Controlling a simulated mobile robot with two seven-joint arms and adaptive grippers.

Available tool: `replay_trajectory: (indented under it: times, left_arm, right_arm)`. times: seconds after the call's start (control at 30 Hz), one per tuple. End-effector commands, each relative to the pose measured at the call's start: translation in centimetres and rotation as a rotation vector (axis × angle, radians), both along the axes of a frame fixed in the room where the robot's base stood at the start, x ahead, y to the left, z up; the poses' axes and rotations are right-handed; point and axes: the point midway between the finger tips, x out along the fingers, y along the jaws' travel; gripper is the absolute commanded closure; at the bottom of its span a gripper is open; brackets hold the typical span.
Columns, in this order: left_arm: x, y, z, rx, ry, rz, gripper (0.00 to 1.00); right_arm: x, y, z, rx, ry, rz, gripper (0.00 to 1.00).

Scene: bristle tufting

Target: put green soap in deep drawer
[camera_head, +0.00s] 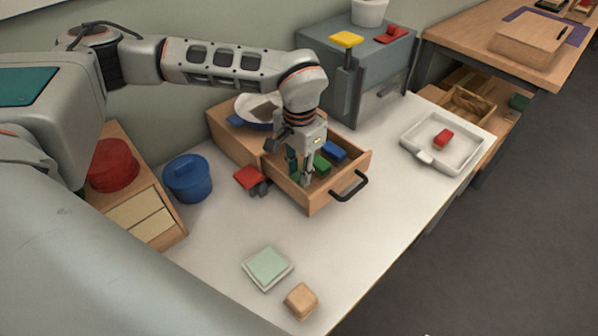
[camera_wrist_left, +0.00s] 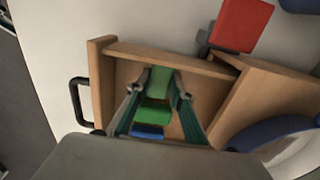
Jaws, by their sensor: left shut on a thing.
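An open wooden drawer (camera_head: 314,203) juts from a wooden cabinet and also shows in the wrist view (camera_wrist_left: 106,85). My left gripper (camera_head: 300,178) points down inside it. In the wrist view its fingers (camera_wrist_left: 160,92) are shut on a green block (camera_wrist_left: 160,77), which looks like the green soap. The gripper mostly hides this block in the head view. Another green block (camera_head: 322,165) and a blue block (camera_head: 335,151) lie in the drawer beside the gripper. Whether the held block touches the drawer floor is unclear. My right gripper is not in view.
A red block on a dark piece (camera_head: 248,178) lies left of the drawer. A blue pot (camera_head: 187,178) stands farther left. A white tray (camera_head: 415,150) holds a red block. A pale green square (camera_head: 268,266) and wooden block (camera_head: 300,300) lie near the front. The table's middle is clear.

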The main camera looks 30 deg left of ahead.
Motion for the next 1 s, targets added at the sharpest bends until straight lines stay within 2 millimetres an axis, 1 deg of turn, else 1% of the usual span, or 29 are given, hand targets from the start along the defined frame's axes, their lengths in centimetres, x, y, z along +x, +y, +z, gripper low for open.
replay_trajectory:
  times: [0.17, 0.2, 0.23, 0.57, 0.67, 0.77, 0.87, 1.0]
  left_arm:
    - [0.0, 0.0, -0.4, 0.0, 0.001, 0.0, 1.0]
    - [0.0, 0.0, -0.3, 0.0, 0.001, 0.0, 0.68]
    - [0.0, 0.0, -0.3, 0.0, 0.001, 0.0, 0.62]
    - [0.0, 0.0, -0.3, 0.0, 0.001, -0.001, 0.62]
    - [0.0, 0.0, 0.3, 0.0, -0.001, -0.001, 0.62]
    - [0.1, 0.0, 1.5, 0.0, -0.004, -0.002, 0.62]
    - [0.1, 0.0, 3.4, 0.0, -0.005, -0.002, 0.62]
    - [0.1, 0.0, 6.5, 0.0, -0.005, 0.0, 0.62]
  right_arm:
    - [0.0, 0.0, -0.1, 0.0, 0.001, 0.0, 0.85]
    - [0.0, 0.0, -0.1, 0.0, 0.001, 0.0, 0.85]
    - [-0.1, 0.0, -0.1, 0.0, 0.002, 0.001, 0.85]
    - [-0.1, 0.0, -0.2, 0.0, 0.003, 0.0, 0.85]
    - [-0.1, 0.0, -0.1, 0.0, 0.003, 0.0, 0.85]
    - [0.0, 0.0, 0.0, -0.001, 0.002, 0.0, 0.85]
    - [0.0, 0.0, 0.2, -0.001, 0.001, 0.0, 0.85]
    - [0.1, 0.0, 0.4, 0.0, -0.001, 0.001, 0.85]
